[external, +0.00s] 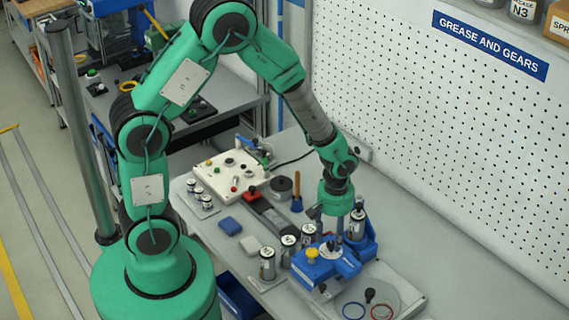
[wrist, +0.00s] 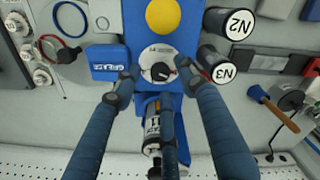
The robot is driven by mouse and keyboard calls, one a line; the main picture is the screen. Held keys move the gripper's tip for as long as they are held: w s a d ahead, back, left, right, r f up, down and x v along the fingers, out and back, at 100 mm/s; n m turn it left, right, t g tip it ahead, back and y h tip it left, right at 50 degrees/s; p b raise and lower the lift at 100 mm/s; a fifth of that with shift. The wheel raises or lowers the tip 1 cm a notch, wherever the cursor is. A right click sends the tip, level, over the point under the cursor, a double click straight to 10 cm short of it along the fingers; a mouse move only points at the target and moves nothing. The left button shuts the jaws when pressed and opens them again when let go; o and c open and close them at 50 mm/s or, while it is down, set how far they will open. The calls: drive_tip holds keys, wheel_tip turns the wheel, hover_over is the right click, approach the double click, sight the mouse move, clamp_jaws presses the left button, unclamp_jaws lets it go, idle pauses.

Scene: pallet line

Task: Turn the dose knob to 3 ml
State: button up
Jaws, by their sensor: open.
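The blue dosing machine (external: 304,268) stands on the bench. On its top are a yellow button (wrist: 163,16) and a white dial (wrist: 149,60) with a small black dose knob (wrist: 160,71) that has some red on it. The dial's marks and the knob's setting are too small to read. My gripper (wrist: 160,84) is open, its fingers spread around the dial from above. The knob lies between the fingertips, with no clear contact. In the external view my gripper (external: 338,240) hides much of the dial.
A labelled canister (wrist: 152,128) sits in the machine's blue holder, close to my fingers. Canisters N2 (wrist: 228,22) and N3 (wrist: 215,63) stand beside the machine. A blue box (wrist: 107,62) is on the other side. The perforated wall (external: 430,130) rises behind the bench.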

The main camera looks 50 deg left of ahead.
drive_tip(key=shift+f, duration=0.8)
clamp_jaws()
